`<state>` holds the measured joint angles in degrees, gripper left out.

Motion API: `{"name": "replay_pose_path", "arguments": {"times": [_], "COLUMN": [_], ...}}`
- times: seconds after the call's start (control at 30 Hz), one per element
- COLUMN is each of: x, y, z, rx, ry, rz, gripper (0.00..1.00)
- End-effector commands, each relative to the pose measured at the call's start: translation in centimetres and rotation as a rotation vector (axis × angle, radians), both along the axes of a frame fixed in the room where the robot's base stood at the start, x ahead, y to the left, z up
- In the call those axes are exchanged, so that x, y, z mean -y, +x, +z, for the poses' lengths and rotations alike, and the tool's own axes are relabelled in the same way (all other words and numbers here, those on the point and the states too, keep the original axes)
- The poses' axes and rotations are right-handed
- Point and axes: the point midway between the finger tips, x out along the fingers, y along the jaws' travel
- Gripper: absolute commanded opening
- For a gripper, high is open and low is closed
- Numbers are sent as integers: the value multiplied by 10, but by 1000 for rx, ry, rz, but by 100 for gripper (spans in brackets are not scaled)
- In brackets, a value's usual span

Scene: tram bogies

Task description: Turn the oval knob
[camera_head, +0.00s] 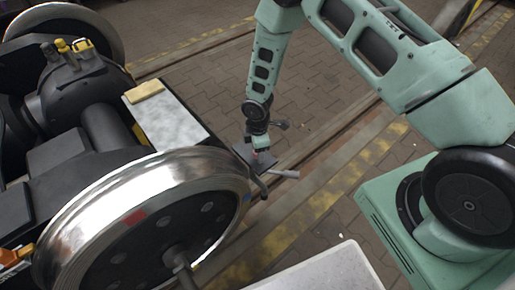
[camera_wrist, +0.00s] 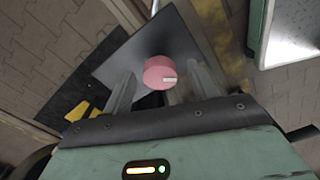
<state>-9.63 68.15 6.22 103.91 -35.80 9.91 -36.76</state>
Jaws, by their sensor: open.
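A pink, slightly oval knob (camera_wrist: 160,72) with a pale mark on its face shows in the wrist view. It stands on a dark grey square plate (camera_wrist: 140,45). My gripper (camera_wrist: 165,88) is open, with one finger on the left of the knob and one on the right. Gaps seem to remain between the fingers and the knob, and I cannot tell whether the fingertips reach past its face. In the head view my gripper (camera_head: 259,162) is low beside the plate (camera_head: 242,153), and the knob is too small to make out clearly.
A large shiny bogie wheel (camera_head: 130,205) stands just left of the plate. Behind it is a pale-topped box (camera_head: 168,117) with a yellow block (camera_head: 146,90). A pale table corner (camera_head: 325,272) is at the bottom. Paved floor with rails lies to the right.

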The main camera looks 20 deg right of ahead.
Motion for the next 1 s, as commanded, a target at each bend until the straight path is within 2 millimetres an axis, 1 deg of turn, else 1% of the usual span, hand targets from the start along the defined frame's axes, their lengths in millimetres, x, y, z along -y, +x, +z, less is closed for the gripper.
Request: {"name": "replay_pose_path", "arguments": {"times": [0.17, 0.27, 0.6, 0.7, 0.8, 0.9, 1.0], "x": [0, 0, 1, 0, 0, 0, 0], "y": [1, 2, 1, 1, 1, 1, 0], "z": [20, 41, 122, 141, 156, 166, 172], "rx": [3, 4, 3, 3, 2, 2, 1], "ry": [2, 2, 1, 1, 1, 1, 0], "rz": [-1, -3, -2, -2, -1, -1, -1], "gripper": [59, 59, 59, 59, 59, 59, 59]}}
